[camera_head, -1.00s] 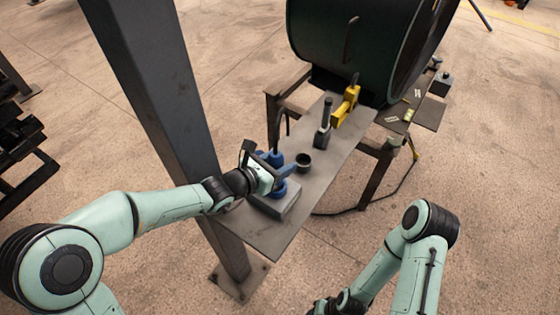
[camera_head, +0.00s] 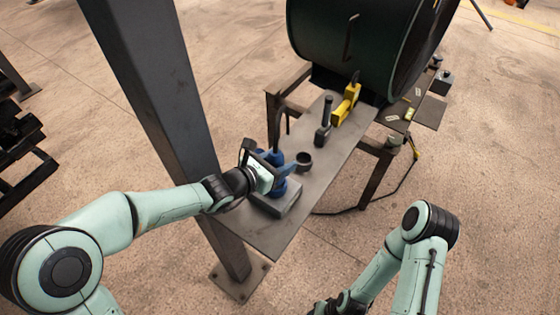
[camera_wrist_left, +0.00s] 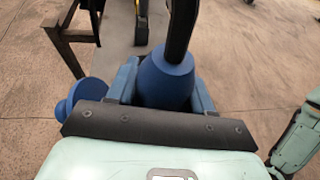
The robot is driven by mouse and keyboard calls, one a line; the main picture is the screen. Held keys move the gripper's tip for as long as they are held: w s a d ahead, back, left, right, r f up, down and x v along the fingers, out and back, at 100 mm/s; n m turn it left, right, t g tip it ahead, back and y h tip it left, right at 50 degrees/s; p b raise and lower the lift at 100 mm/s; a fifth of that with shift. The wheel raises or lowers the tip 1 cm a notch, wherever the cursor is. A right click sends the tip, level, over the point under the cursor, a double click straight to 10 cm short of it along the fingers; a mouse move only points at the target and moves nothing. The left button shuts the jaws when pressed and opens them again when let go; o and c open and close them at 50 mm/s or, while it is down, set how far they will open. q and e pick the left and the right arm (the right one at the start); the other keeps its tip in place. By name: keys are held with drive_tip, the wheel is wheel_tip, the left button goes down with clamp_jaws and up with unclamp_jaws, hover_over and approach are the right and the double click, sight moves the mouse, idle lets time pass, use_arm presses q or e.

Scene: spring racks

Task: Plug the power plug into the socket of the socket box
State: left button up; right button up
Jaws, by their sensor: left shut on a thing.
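The power plug (camera_wrist_left: 166,80) is blue with a thick black cable rising from its top. My left gripper (camera_head: 284,172) is shut around it, with a blue finger on each side in the left wrist view (camera_wrist_left: 163,92). The socket box (camera_head: 288,207) is a low grey box with blue fittings on the near end of the bench, directly under my left gripper. A round blue part (camera_wrist_left: 86,93) shows left of the plug in the wrist view. The gripper hides the plug's lower end, so I cannot tell whether it is in the socket. My right gripper (camera_head: 326,307) is partly cut off at the bottom edge.
The box stands on a narrow grey bench (camera_head: 262,236). A dark cup (camera_head: 303,161), a black upright tool (camera_head: 324,123) and a yellow tool (camera_head: 347,104) stand farther along. A steel column (camera_head: 165,110) rises close to my left arm. A large dark drum (camera_head: 350,45) is behind.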

use_arm(q)
drive_tip(key=shift+b, duration=0.4)
use_arm(e)
drive_tip(key=shift+s+f, duration=0.35)
drive_tip(key=shift+f, duration=0.2)
idle(0.9)
use_arm(q)
drive_tip(key=shift+f, duration=0.15)
use_arm(e)
drive_tip(key=shift+s+f, duration=0.1)
drive_tip(key=shift+f, duration=0.1)
use_arm(q)
drive_tip(key=shift+f+b, duration=0.3)
drive_tip(key=shift+b, duration=0.1)
use_arm(e)
drive_tip(key=shift+s+f, duration=0.15)
drive_tip(key=shift+f, duration=0.15)
use_arm(q)
drive_tip(key=shift+f+b, duration=1.8)
drive_tip(key=shift+f, duration=0.1)
use_arm(e)
drive_tip(key=shift+g, duration=0.3)
drive_tip(key=shift+s+f, duration=0.3)
drive_tip(key=shift+f, duration=0.35)
drive_tip(key=shift+s+f, duration=0.25)
drive_tip(key=shift+f, duration=0.45)
drive_tip(key=shift+s+f, duration=0.3)
drive_tip(key=shift+f, duration=0.35)
